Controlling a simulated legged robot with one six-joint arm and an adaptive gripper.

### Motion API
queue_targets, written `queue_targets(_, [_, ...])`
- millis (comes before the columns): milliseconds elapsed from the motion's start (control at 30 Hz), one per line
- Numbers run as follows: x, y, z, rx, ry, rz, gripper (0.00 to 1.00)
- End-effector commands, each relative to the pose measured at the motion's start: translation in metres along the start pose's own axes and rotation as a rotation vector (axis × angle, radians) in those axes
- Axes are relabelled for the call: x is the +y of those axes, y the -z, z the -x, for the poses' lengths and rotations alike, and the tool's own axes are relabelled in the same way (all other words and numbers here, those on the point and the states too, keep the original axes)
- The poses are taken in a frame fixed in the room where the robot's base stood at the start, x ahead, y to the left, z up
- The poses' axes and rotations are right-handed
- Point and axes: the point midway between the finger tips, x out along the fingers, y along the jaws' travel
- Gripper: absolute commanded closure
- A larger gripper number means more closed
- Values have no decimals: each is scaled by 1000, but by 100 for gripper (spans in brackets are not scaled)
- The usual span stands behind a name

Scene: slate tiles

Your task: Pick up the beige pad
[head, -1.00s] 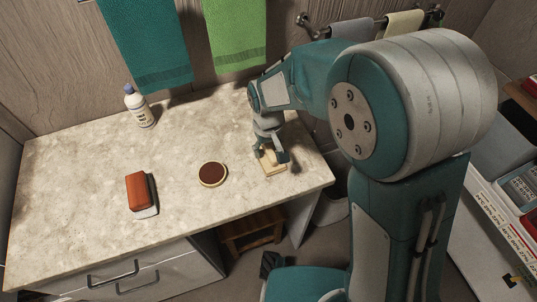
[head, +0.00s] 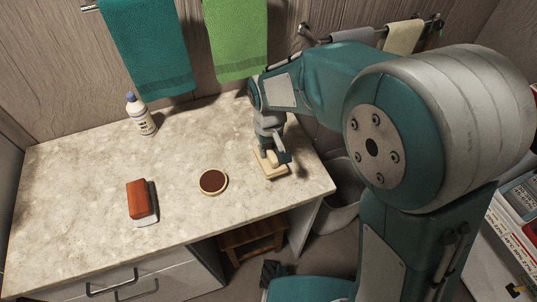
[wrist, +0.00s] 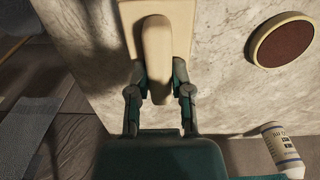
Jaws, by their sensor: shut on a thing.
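The beige pad (head: 270,173) is a flat rectangular block with a raised rounded handle. It is at the right end of the stone counter, and whether it touches the top cannot be told. My gripper (head: 272,154) is over it, pointing down. In the wrist view, the pad's handle (wrist: 156,45) runs between the two fingers of my gripper (wrist: 158,75), which are shut on its sides. The flat base (wrist: 128,18) shows beyond the handle. The fingers and arm hide part of the pad in the head view.
A round brown-topped pad (head: 213,181) lies left of the beige pad. A red-brown block with a pale base (head: 142,200) lies farther left. A white bottle (head: 141,115) stands at the back. The counter (head: 90,180) between them is clear. A bin (head: 340,205) stands beyond the right edge.

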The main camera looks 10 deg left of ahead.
Motion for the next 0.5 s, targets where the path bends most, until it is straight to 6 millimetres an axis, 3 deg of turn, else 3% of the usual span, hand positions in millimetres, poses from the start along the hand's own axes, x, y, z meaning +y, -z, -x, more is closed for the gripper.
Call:
queue_targets(267, [-32, -42, 62, 5, 1, 5, 100])
queue_targets(500, [-67, -87, 83, 1, 1, 5, 100])
